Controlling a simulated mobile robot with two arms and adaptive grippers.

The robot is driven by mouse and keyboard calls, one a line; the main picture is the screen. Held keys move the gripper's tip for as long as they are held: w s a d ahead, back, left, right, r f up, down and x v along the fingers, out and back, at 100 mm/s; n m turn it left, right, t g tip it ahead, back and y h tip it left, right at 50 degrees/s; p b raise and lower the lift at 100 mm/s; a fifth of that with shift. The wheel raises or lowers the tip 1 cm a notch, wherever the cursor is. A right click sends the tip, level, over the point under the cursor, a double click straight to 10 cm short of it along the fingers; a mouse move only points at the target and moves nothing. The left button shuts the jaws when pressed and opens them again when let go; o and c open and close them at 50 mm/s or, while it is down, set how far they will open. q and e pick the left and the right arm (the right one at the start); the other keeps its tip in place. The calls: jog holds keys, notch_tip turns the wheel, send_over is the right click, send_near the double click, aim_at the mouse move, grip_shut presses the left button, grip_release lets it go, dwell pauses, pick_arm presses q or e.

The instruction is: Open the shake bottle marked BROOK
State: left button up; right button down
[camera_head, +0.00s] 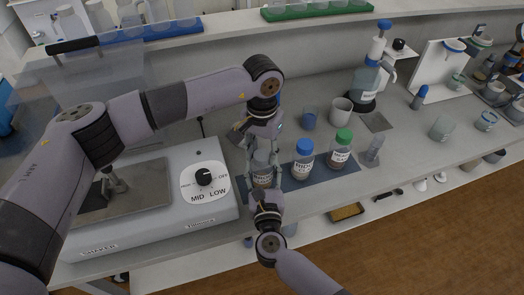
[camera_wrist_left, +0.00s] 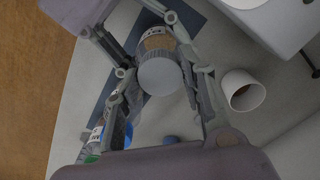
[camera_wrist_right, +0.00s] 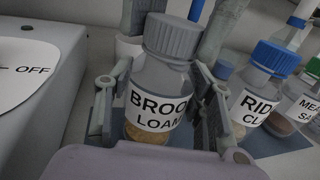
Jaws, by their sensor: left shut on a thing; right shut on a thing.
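The BROOK bottle (camera_wrist_right: 155,108) is clear with a white label reading BROOK LOAM, a grey ribbed cap (camera_wrist_right: 172,36) and brown soil at the bottom. It stands upright on the dark blue mat and also shows in the head view (camera_head: 263,172). The cap is on the bottle in the left wrist view (camera_wrist_left: 160,76). My left gripper (camera_head: 262,140) comes from above and is shut on the cap, one finger on each side. My right gripper (camera_wrist_right: 155,90) comes from the front and is shut on the bottle's body. The fingers hide part of the bottle.
The blue-capped bottle (camera_head: 303,162) and green-capped bottle (camera_head: 341,152) stand just to the right. The shaker (camera_head: 150,215) with its dial is close on the left. The bench edge is in front.

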pick_arm(q)
jog(key=n, duration=0.2)
jog(key=shift+n, duration=0.4)
jog(key=shift+c, duration=0.4)
jog(key=n, duration=1.6)
jog(key=shift+n, duration=0.3)
jog(key=n, duration=0.3)
jog(key=shift+n, duration=0.4)
jog(key=n, duration=0.6)
jog(key=shift+r, duration=0.1)
jog(key=n, duration=1.2)
jog(key=shift+w+n, duration=0.1)
jog(key=shift+n, duration=0.2)
jog(key=n, duration=1.2)
